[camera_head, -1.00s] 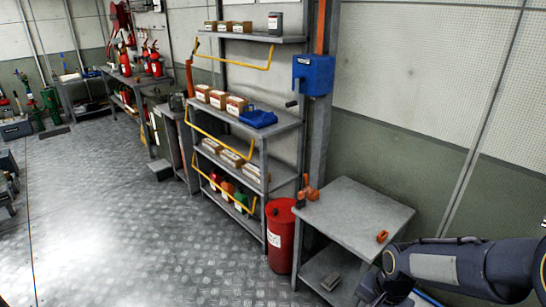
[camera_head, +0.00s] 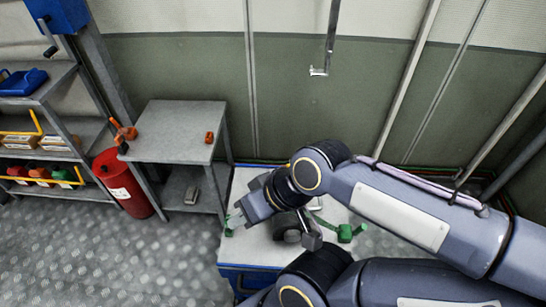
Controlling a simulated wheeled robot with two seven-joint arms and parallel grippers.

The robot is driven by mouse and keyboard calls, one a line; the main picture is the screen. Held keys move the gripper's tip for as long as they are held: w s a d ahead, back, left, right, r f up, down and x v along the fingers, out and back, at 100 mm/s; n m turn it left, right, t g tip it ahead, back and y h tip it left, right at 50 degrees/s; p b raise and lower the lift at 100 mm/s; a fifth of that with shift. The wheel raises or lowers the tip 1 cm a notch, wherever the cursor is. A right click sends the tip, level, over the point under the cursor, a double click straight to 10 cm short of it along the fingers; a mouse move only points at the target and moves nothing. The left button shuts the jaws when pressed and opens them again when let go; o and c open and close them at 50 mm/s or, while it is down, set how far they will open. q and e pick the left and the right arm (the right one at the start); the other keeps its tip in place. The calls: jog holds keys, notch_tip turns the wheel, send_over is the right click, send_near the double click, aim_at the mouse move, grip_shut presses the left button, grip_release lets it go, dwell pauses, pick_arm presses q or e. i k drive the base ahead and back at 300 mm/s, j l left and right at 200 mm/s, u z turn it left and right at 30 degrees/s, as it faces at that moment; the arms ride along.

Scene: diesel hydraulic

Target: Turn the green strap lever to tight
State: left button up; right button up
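A green strap lever (camera_head: 346,233) shows on the white top of a blue-sided box or bench (camera_head: 242,258). Green strap parts also show at the white top's left edge and behind my wrist. A dark rounded object (camera_head: 287,228) sits between them, partly covered by my arm. My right gripper (camera_head: 242,209) is over the left part of the white top, left of the lever and apart from it. Its fingers are seen from behind and above, so their opening is unclear. I cannot make out my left gripper.
A grey table (camera_head: 170,140) with small orange items stands left of the white top. A red drum (camera_head: 124,184) and a shelf rack (camera_head: 50,105) are further left. A metal rod (camera_head: 333,40) shows against the wall. My arm links cover the lower right.

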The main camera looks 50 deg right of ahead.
aim_at(363, 227)
jog(key=z, duration=2.65)
jog(key=l+u, duration=0.2)
jog(key=u, duration=0.3)
jog(key=l+u, duration=0.15)
jog(key=u, duration=0.3)
jog(key=l+u, duration=0.2)
jog(key=u, duration=0.3)
